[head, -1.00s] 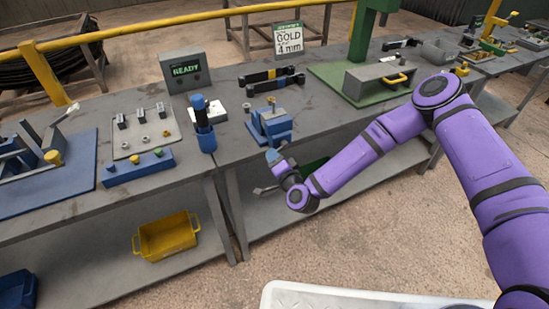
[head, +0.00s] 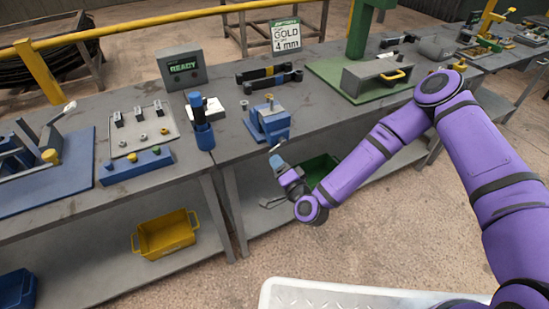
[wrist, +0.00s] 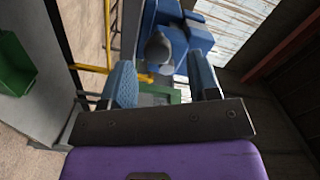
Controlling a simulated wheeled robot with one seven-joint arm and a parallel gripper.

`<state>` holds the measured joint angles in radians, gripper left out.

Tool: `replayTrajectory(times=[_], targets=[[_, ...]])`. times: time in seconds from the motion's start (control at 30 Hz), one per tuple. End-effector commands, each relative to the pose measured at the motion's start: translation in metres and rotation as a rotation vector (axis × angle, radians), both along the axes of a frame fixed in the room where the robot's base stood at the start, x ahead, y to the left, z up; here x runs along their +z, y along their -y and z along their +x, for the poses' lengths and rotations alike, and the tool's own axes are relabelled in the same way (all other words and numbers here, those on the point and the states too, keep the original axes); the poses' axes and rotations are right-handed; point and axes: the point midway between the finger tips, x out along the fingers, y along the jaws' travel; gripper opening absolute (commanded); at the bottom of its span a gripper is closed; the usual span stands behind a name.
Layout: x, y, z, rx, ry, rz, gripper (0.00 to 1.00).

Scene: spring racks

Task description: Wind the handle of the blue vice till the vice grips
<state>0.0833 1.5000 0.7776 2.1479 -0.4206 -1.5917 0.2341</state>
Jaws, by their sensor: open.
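The blue vice (head: 273,121) stands at the front edge of the grey workbench in the head view. My gripper (head: 279,155) is just in front of and below it, off the bench edge. In the wrist view the vice (wrist: 190,35) is straight ahead of my gripper (wrist: 164,82). Its two blue-grey fingers are spread apart. A rounded grey part (wrist: 158,46), probably the handle's end, shows between and beyond the fingertips. I see no contact. The full handle cannot be made out.
A blue bottle-like tool (head: 202,124) stands left of the vice. A green bin (head: 320,169) is on the shelf below, close to my wrist. A yellow bin (head: 168,236) sits lower left. A green press (head: 360,70) stands to the right.

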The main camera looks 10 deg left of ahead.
Motion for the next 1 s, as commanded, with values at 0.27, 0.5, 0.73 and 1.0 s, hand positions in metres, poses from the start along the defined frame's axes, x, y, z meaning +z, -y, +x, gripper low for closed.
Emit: replayTrajectory(times=[0.27,0.5,0.73,1.0], targets=[[-0.001,0.025,-0.036,0.000,-0.002,-0.001,0.55],[0.000,0.031,-0.045,0.000,0.000,0.000,0.55],[0.000,0.031,-0.045,0.000,0.000,0.000,0.55],[0.001,0.031,-0.044,0.004,0.002,-0.005,0.55]])
